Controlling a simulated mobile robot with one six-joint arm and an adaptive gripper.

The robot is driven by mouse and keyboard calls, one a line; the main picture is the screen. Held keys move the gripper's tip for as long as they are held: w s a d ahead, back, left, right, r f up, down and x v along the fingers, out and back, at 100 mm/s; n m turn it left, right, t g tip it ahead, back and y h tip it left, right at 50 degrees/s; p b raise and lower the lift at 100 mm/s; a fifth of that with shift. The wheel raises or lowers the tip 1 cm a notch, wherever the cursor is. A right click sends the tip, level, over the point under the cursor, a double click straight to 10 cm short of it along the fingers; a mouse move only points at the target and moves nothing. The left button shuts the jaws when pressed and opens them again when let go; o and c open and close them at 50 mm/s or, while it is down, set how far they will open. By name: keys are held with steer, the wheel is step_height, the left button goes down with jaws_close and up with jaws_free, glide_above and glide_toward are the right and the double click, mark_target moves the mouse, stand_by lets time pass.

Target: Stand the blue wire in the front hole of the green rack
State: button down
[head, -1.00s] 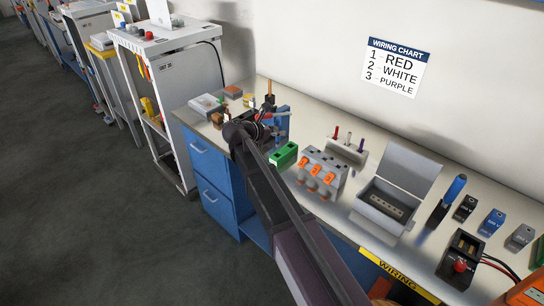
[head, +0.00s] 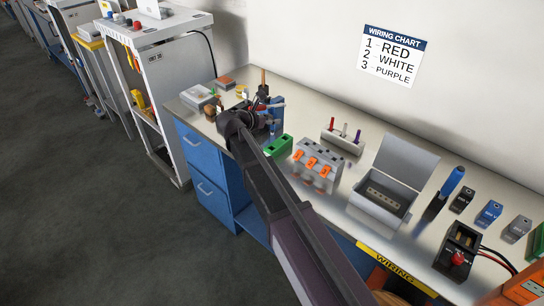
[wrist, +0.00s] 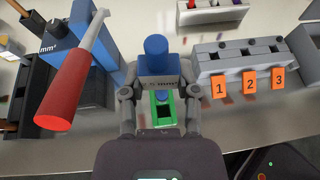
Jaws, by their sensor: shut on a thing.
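The green rack (wrist: 175,118) shows between and below the fingers in the wrist view, with a dark square opening. A small blue end shows over the rack, just beyond that opening; I cannot tell whether it is inside a hole or above it. In the head view the green rack (head: 278,146) lies just right of my gripper (head: 266,118), and my arm hides part of it.
A grey block with orange tags 1, 2, 3 (head: 316,162) stands close on the right. A red-handled tool (wrist: 75,85) and a blue block (wrist: 72,50) crowd the left in the wrist view. An open grey box (head: 384,195) stands farther right.

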steer(key=shift+f+n+t+y, duration=0.1)
steer(key=shift+n+t+y, duration=0.4)
steer(key=shift+n+t, duration=0.2)
stand_by(0.3)
step_height(320, 180, down, 6)
steer(key=b, duration=0.6)
steer(key=shift+f+b, duration=0.15)
steer(key=shift+b, duration=0.15)
steer(key=shift+f, duration=0.1)
steer(key=shift+f+b, duration=1.75)
steer(key=shift+b, duration=0.1)
steer(key=shift+f, duration=0.2)
steer(key=shift+c, duration=1.8)
jaws_free()
steer(key=shift+r, duration=0.2)
